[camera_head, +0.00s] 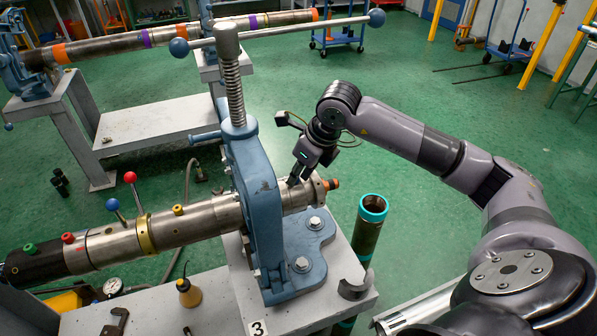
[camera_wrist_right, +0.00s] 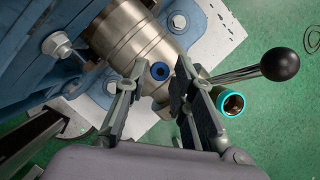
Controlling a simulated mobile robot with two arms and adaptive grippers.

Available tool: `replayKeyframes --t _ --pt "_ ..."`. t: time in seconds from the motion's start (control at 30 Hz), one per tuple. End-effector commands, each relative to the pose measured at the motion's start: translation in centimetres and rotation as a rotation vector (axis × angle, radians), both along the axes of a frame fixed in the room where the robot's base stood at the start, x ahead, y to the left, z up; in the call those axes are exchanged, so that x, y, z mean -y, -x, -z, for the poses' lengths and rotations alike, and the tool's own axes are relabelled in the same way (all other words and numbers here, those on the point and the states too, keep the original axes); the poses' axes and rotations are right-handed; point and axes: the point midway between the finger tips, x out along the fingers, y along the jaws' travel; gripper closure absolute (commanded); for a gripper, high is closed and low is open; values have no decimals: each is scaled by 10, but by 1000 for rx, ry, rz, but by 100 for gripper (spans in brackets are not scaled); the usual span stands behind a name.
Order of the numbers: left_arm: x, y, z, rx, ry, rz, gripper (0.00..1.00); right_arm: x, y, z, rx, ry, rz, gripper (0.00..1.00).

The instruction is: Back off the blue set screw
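The blue set screw (camera_wrist_right: 160,71) shows in the wrist view as a blue ring with a dark socket, set in the steel tool body (camera_wrist_right: 128,38). In the head view, the screw is hidden by my right gripper (camera_head: 294,182), which is over the body's short end, right of the blue vise (camera_head: 262,195). In the wrist view my right gripper (camera_wrist_right: 158,88) is open, with one finger to each side of the screw and a gap around it. Whether the fingertips touch the body I cannot tell. My left gripper is not in view.
A dark pipe with a turquoise collar (camera_head: 372,206) stands right of the bench (camera_head: 240,290). A black ball-ended rod (camera_wrist_right: 280,64) reaches past the right finger in the wrist view. The vise's long handle (camera_head: 280,32) crosses above. Red and blue knobbed levers (camera_head: 130,178) stand left.

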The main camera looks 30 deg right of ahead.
Motion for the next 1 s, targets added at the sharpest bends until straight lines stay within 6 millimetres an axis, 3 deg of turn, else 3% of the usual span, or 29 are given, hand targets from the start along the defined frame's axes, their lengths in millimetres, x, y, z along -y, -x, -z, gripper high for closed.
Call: replayKeyframes --t 0.33,0.73,1.0 --pt "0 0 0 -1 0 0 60 0 0 -1 0 0 0 100" --pt "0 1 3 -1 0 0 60 1 0 0 0 1 -20 100" --pt "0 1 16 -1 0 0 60 2 -1 2 0 1 -152 100"
